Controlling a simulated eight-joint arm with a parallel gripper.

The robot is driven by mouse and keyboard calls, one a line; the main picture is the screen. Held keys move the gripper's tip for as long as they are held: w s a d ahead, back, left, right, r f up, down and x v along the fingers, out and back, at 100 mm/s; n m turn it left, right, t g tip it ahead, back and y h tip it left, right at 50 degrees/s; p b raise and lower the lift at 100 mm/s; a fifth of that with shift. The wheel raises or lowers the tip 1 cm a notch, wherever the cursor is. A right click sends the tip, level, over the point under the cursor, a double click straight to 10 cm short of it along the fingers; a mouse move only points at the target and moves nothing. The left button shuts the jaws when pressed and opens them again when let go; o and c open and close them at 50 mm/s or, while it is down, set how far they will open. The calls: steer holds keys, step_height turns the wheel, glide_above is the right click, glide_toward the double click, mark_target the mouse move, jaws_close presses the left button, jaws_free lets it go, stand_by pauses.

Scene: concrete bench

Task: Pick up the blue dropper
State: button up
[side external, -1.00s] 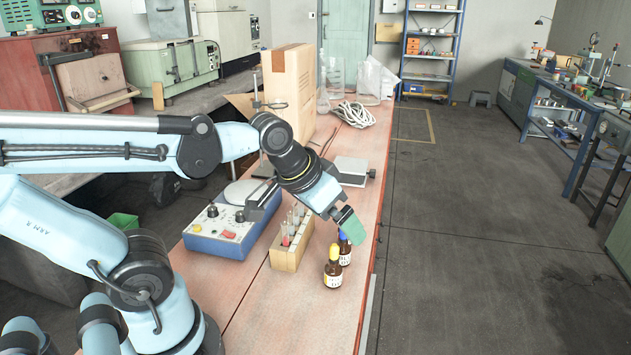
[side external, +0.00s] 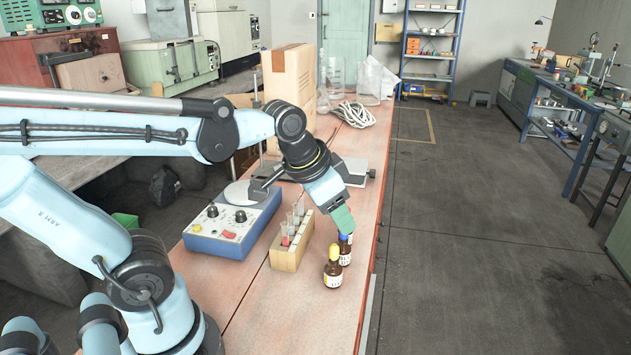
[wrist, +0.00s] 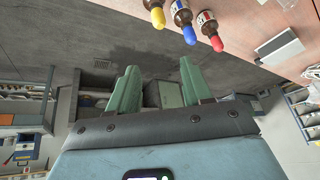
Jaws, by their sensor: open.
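The blue dropper (side external: 344,238) tops a small brown bottle with a white label, upright on the bench near its right edge. In the wrist view the blue dropper (wrist: 189,35) stands between a yellow dropper (wrist: 158,18) and a red dropper (wrist: 216,43), each on its own bottle. The yellow-topped bottle (side external: 333,268) stands in front of the blue one in the side view; the red one cannot be made out there. My gripper (side external: 341,219) is just above the blue dropper in the side view. Its green fingers (wrist: 160,85) are apart and empty in the wrist view.
A wooden rack (side external: 291,247) of tubes stands left of the bottles. A blue control box (side external: 232,226) lies farther left. The bench front is clear.

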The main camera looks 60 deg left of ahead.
steer(key=w+a+r+m+g, duration=0.3)
steer(key=w+a+m+g, duration=0.1)
steer(key=w+a+g, duration=0.15)
glide_above(343, 240)
steer(key=w, duration=0.1)
steer(key=shift+m, duration=0.3)
steer(key=f, duration=0.7)
steer(key=shift+w+a, duration=0.1)
steer(key=shift+a, duration=0.2)
steer(key=shift+s+f, duration=0.15)
steer(key=shift+f, duration=1.25)
steer(key=shift+s+f, duration=0.15)
steer(key=shift+f, duration=1.2)
steer(key=c, duration=0.7)
